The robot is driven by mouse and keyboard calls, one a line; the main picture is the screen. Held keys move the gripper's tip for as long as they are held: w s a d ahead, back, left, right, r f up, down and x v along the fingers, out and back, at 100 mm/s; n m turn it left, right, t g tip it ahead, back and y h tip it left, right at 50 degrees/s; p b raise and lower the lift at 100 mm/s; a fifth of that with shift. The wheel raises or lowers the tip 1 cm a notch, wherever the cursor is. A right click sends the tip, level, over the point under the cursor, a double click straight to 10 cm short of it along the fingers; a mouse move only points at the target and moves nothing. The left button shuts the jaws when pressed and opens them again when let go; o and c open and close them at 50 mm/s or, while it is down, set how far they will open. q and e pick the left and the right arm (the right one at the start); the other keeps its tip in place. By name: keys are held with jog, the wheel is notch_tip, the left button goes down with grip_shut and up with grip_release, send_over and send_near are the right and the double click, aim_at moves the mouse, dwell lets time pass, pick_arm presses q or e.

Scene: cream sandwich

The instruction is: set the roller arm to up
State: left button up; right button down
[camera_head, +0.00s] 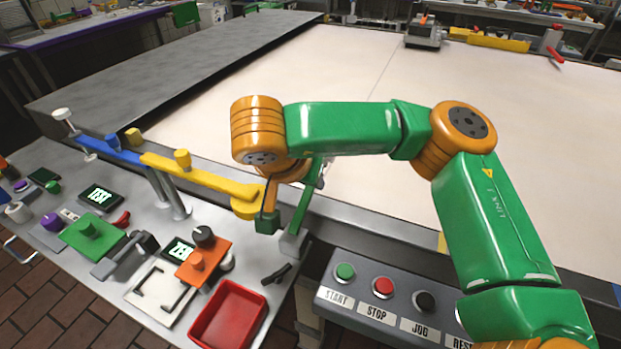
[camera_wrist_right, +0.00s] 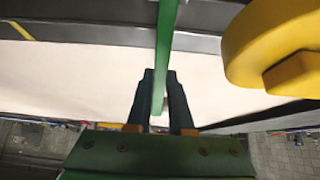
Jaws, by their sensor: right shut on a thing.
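My right gripper (camera_wrist_right: 160,73) is shut on a narrow green bar (camera_wrist_right: 166,35), with one dark finger on each side of it in the wrist view. In the head view a slanted green bar (camera_head: 305,195) stands on a grey block (camera_head: 292,243) beside my right wrist. It may be the roller arm, but I cannot tell for sure. My wrist partly hides this area, and the fingers are hard to make out there. My left gripper is not in view.
A yellow link (camera_head: 205,177) with a rounded end lies close beside my gripper; it also shows in the wrist view (camera_wrist_right: 270,45). A red tray (camera_head: 228,318), a button box (camera_head: 395,315) and an orange block (camera_head: 203,263) are near. The pale belt (camera_head: 380,70) is mostly clear.

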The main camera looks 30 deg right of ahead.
jog(key=c, duration=0.8)
grip_release()
jog(key=v, duration=0.7)
jog(key=shift+a+r, duration=0.1)
